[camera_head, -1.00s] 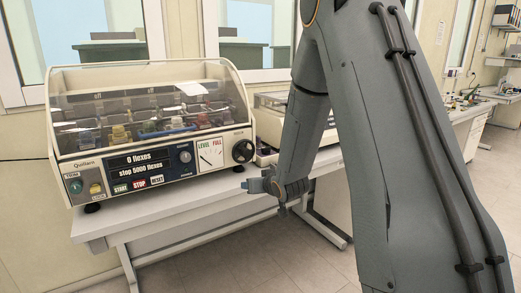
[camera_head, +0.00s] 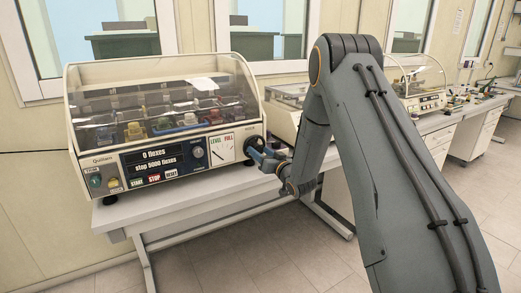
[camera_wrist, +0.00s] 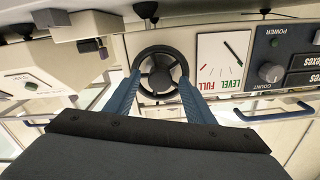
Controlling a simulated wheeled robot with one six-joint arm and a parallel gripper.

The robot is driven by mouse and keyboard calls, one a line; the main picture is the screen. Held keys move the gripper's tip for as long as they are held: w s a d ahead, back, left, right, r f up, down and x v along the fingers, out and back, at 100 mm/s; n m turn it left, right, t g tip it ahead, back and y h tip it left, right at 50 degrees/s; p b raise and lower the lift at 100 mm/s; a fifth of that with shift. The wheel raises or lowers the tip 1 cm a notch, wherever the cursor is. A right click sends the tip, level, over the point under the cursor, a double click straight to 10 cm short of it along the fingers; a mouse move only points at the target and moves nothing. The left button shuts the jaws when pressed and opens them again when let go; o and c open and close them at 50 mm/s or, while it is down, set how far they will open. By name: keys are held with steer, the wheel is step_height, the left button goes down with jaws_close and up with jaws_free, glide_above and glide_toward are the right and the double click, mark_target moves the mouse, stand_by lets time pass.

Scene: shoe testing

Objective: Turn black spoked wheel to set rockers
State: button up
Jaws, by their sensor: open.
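The black spoked wheel (camera_wrist: 161,73) is on the right end of the machine's cream front panel. In the wrist view, which is upside down, it lies between the two blue fingers of my open gripper (camera_wrist: 160,84). One finger is on each side of the rim; I cannot tell whether they touch it. In the head view my gripper (camera_head: 264,158) is at the wheel (camera_head: 257,143), which it partly hides. The LEVEL/FULL dial (camera_wrist: 222,60) beside the wheel has a slanted needle. The rockers, under the clear hood (camera_head: 160,92), are too small to judge.
The display (camera_head: 160,158) reads 0 flexes, stop 5000 flexes. START, STOP and RESET buttons (camera_head: 154,180) are below it. The machine stands on a white bench (camera_head: 190,207). Another instrument (camera_head: 285,115) stands close on the right, behind my arm.

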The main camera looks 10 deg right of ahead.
steer(key=shift+w+a, duration=0.2)
steer(key=shift+w, duration=0.4)
steer(key=c, duration=1.1)
steer(key=shift+o, duration=0.2)
steer(key=shift+d, duration=0.1)
steer(key=n+b, duration=0.4)
steer(key=shift+f+n+b, duration=0.1)
steer(key=shift+n+b, duration=0.2)
steer(key=shift+n, duration=0.1)
steer(key=n+b, duration=0.4)
steer(key=shift+n, duration=0.4)
